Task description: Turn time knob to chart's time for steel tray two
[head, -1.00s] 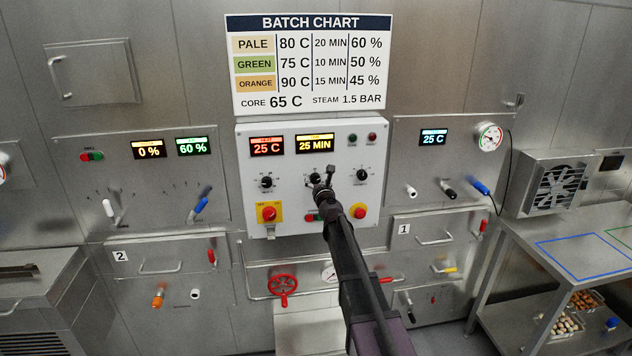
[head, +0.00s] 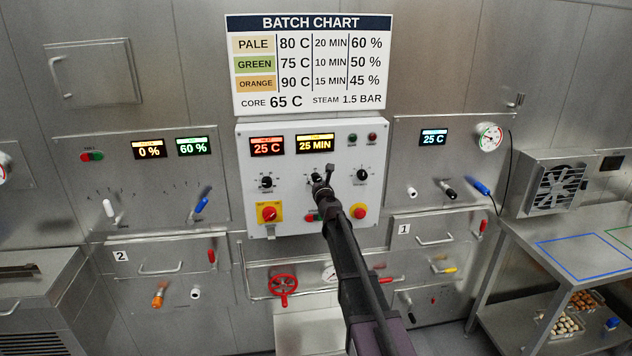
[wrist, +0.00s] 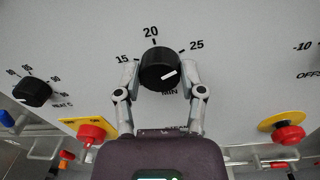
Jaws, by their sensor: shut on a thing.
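The black time knob (wrist: 158,66) sits on the white control panel (head: 250,190), among the marks 15, 20 and 25. Its white pointer line slants up and right, towards the 25 side. My gripper (wrist: 161,72) has a finger on each side of the knob and is shut on it; it also shows in the head view (head: 322,182), partly covering the knob. The time display (head: 315,144) reads 25 MIN. The batch chart (head: 308,65) lists pale 20 MIN, green 10 MIN and orange 15 MIN. I cannot make out steel tray two.
Another red button (wrist: 288,133) is at lower right. The heat display (head: 267,146) reads 25 C. A door marked 2 (head: 160,254) is at left.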

